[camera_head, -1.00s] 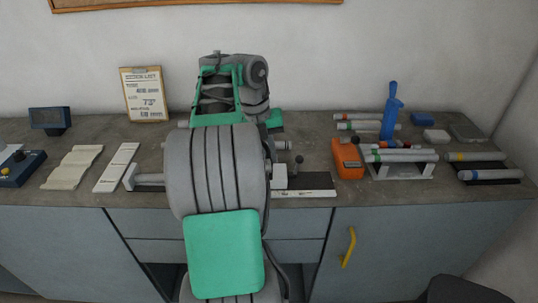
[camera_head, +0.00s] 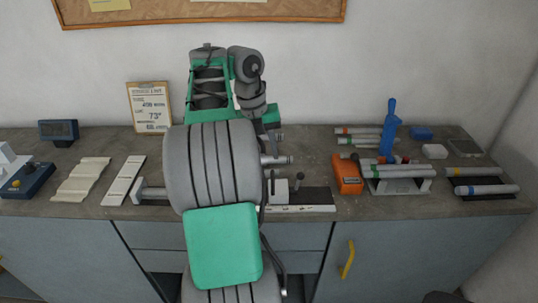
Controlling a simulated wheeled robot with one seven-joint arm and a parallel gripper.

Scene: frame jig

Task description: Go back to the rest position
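My arm rises in the middle of the head view and covers the centre of the bench. My gripper (camera_head: 271,143) points down at the right side of the arm, near the back of the bench. Its fingertips are small and partly hidden, so whether they are open or shut is unclear. A short grey tube end (camera_head: 276,160) shows just below it; I cannot tell whether they touch. The jig (camera_head: 306,208), with a white front edge, dark plate and small upright levers, sits on the bench to the right of my arm, its middle hidden by the arm.
An orange device (camera_head: 347,175), a rack of grey tubes (camera_head: 398,185) and a blue upright tool (camera_head: 391,128) stand to the right. More tubes (camera_head: 486,190) lie at far right. A clipboard (camera_head: 150,108) leans on the wall. Pale strips (camera_head: 124,181) lie left.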

